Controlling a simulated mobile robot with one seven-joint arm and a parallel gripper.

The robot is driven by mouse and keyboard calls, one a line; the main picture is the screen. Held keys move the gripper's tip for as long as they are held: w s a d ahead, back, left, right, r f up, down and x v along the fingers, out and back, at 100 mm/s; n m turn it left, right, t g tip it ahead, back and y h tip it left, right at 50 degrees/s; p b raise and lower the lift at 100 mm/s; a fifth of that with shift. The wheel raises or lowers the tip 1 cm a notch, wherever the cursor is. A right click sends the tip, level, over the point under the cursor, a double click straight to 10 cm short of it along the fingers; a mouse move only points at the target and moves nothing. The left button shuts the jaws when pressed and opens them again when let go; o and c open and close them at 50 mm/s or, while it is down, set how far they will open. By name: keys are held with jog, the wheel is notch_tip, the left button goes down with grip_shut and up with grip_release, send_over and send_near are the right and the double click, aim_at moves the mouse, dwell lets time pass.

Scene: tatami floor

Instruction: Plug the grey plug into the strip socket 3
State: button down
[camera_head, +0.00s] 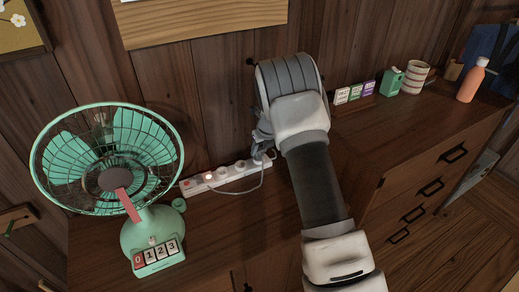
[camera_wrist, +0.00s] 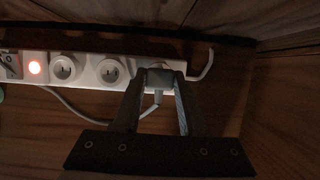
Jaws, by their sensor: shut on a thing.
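The white power strip (camera_head: 198,186) lies along the wall, and it also shows in the wrist view (camera_wrist: 87,64). Its light glows red-orange at the left, with two empty round sockets (camera_wrist: 65,68) (camera_wrist: 110,70) to the right of it. My gripper (camera_wrist: 160,82) is shut on the grey plug (camera_wrist: 160,77), over the strip to the right of these two sockets. The plug hides what is under it; I cannot tell whether it is seated. In the head view my gripper (camera_head: 263,143) is at the strip's right end, and my arm partly hides it.
A green fan (camera_head: 112,170) with numbered buttons stands to the left of the strip. A pale cord (camera_head: 232,192) loops in front of the strip. Small boxes (camera_head: 355,92), a green can (camera_head: 391,82), a striped cup (camera_head: 415,78) and an orange bottle (camera_head: 470,82) stand at the right.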

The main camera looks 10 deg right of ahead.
jog(key=shift+f, duration=0.5)
jog(key=shift+c, duration=1.9)
grip_release()
jog(key=p+v, duration=0.2)
jog(key=v, duration=1.5)
jog(key=shift+r+p, duration=0.25)
jog(key=shift+p, duration=0.05)
